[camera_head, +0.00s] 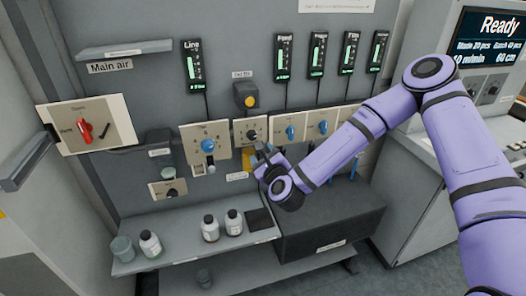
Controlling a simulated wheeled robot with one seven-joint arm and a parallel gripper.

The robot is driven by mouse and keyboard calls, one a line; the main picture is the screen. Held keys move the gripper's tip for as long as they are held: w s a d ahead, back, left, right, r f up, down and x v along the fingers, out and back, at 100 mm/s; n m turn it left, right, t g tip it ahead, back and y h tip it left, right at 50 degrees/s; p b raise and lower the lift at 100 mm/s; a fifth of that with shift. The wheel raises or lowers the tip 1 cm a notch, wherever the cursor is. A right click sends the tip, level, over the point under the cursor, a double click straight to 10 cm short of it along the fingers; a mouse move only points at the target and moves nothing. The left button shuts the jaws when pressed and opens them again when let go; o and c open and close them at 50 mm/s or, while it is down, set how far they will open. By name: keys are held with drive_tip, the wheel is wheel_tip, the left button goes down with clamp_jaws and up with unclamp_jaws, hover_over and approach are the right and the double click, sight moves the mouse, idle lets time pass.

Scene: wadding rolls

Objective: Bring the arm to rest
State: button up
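My purple arm (350,135) reaches in from the right side of the view, bends at a high elbow and slopes down to the left. My gripper (263,150) is at its end, in front of the grey panel wall, just below and right of a dial plate (251,131). The gripper is small and dark here, and its fingers partly overlap. I cannot tell whether they are open or touching the panel. No held object shows.
Plates with blue knobs (208,146) line the panel. A red-handled switch plate (86,125) is at left. Several bottles (151,244) stand on the shelf (190,232) below, beside a dark box (330,228). A console with a "Ready" screen (490,38) stands at right.

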drive_tip(key=s+d+r+n+g+h, duration=0.2)
drive_tip(key=s+d+r+n+g, duration=0.25)
drive_tip(key=d+r+n, duration=0.55)
drive_tip(key=s+d+r+n+g+h, duration=0.1)
drive_tip(key=s+d+r+n+g, duration=0.45)
drive_tip(key=r+n, duration=0.6)
drive_tip(key=s+d+r+n, duration=0.1)
drive_tip(key=s+d, duration=0.3)
drive_tip(key=s, duration=0.4)
drive_tip(key=s+d+r+n+g+h, duration=0.1)
drive_tip(key=s+d+r, duration=0.3)
drive_tip(key=s, duration=0.4)
drive_tip(key=s+d+r+n+h, duration=0.1)
drive_tip(key=s+d+r+n, duration=0.1)
drive_tip(key=s+d, duration=0.3)
drive_tip(key=s+r, duration=0.1)
drive_tip(key=s, duration=0.2)
drive_tip(key=shift+s+d+r, duration=0.2)
drive_tip(key=shift+s+d, duration=0.05)
drive_tip(key=shift+s, duration=0.15)
